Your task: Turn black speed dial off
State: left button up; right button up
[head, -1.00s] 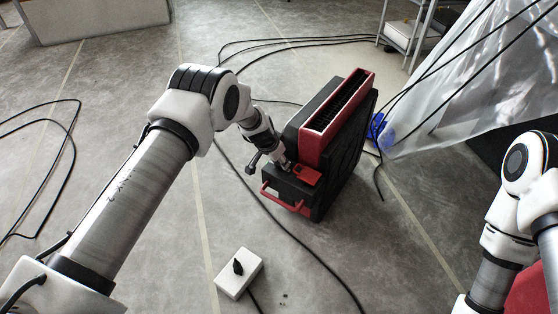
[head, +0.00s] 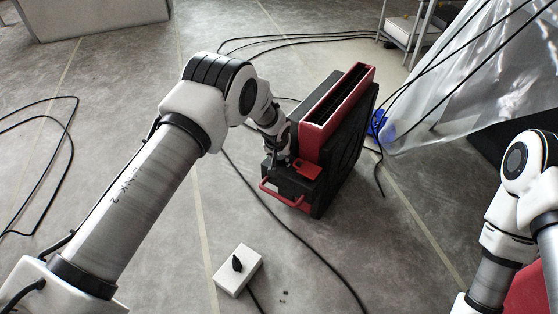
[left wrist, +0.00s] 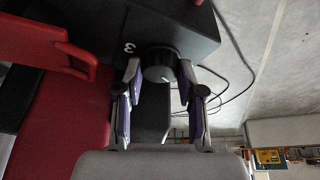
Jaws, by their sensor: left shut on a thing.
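The black speed dial (left wrist: 160,66) is a round knob with a white mark, on the dark face of the machine in the left wrist view. My left gripper (left wrist: 160,80) has one finger on each side of the dial and is shut on it. A white "3" is printed beside the dial. My right gripper is out of view; only part of my right arm shows.
Black cables (head: 290,228) run across the floor. A clear plastic sheet (head: 455,100) hangs at the right. Open floor lies left of the machine.

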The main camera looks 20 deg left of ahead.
pick_arm(q)
jog(key=n+b, duration=0.1)
jog(key=b, duration=0.1)
jog(key=n+y+b, duration=0.1)
jog(key=n+b, duration=0.1)
jog(key=b, duration=0.1)
jog(key=shift+f+b, duration=0.3)
jog(key=shift+f, duration=0.1)
jog(key=shift+d+r+n+g+y+b, duration=0.15)
jog(key=shift+n+g+y+b, duration=0.15)
jog(key=shift+n+b, duration=0.35)
jog(key=shift+a+r+n+g+y+b, duration=0.1)
jog(key=shift+r+n+g+y+b, duration=0.15)
jog(key=shift+n+b, duration=0.4)
jog(key=shift+f, duration=0.1)
jog(key=o, duration=1.1)
jog(key=shift+o, duration=0.2)
jog(key=v, duration=1.2)
